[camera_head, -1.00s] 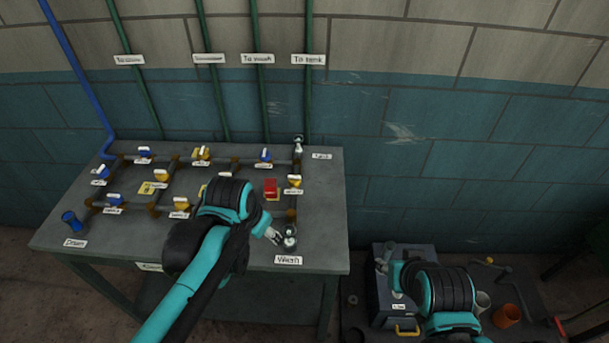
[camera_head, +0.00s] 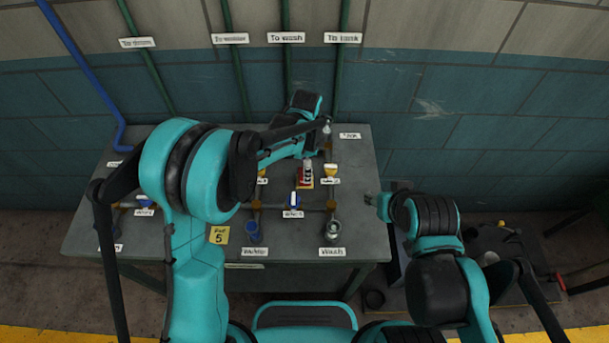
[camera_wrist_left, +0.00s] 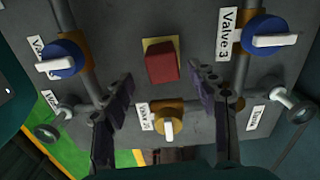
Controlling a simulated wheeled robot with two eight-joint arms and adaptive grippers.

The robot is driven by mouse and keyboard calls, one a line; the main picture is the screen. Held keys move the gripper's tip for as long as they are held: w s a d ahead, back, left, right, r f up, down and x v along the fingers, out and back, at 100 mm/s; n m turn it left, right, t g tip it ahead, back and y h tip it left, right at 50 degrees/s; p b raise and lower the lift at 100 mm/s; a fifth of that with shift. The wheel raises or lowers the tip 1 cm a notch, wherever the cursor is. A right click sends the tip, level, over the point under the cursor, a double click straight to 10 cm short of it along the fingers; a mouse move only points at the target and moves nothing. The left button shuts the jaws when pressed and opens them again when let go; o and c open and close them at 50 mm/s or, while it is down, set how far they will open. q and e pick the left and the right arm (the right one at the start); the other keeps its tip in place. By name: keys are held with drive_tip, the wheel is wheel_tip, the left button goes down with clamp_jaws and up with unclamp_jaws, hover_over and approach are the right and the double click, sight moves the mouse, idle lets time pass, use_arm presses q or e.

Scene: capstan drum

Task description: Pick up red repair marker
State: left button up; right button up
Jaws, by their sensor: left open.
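The red repair marker is a small red block on a yellow base on the grey table; in the head view the marker (camera_head: 302,177) is partly covered by my left gripper (camera_head: 308,163). In the left wrist view the red marker (camera_wrist_left: 162,66) shows between and just beyond the open fingertips of my left gripper (camera_wrist_left: 161,76). The fingers point down at it, one on each side, with visible gaps. My right gripper (camera_head: 374,202) is off the table's right edge, too small to tell if open.

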use_arm(q)
drive_tip(key=f, duration=0.1)
drive_tip(key=f+b, duration=0.1)
drive_tip(key=f, duration=0.2)
drive_tip(key=shift+w+a+f, duration=0.2)
drive_tip(key=shift+w+f, duration=0.05)
drive_tip(key=shift+f, duration=0.15)
drive_tip(key=shift+r, duration=0.1)
drive_tip(key=shift+c, duration=1.2)
drive_tip(key=c, duration=1.1)
drive_tip(key=shift+o, duration=0.2)
